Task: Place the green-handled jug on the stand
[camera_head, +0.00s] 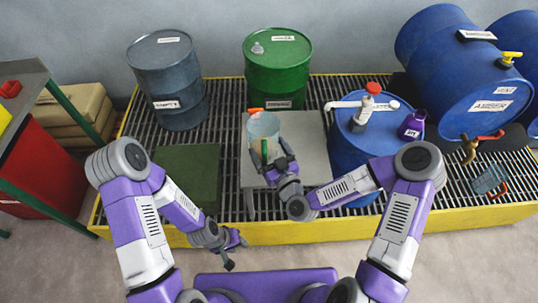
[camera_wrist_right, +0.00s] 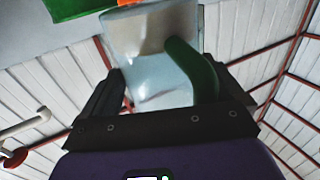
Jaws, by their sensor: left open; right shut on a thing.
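The clear jug (camera_head: 263,127) with a green handle (camera_wrist_right: 190,65) is in my right gripper (camera_head: 272,158), whose fingers are shut on the handle. The jug appears roughly upright over the grey stand (camera_head: 312,150); whether its base touches the top is hidden by the gripper. In the right wrist view the jug body (camera_wrist_right: 150,60) rises in front of the fingers (camera_wrist_right: 165,95). My left gripper (camera_head: 236,250) is open and empty, low in front of the yellow-edged grating.
A green drum (camera_head: 278,65) stands behind the stand, a blue drum (camera_head: 365,135) with a pump and purple bottle (camera_head: 412,125) right of it. A dark blue-grey drum (camera_head: 168,80) is at back left. Another clear jug (camera_head: 489,180) sits under the lying drum's tap (camera_head: 470,150).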

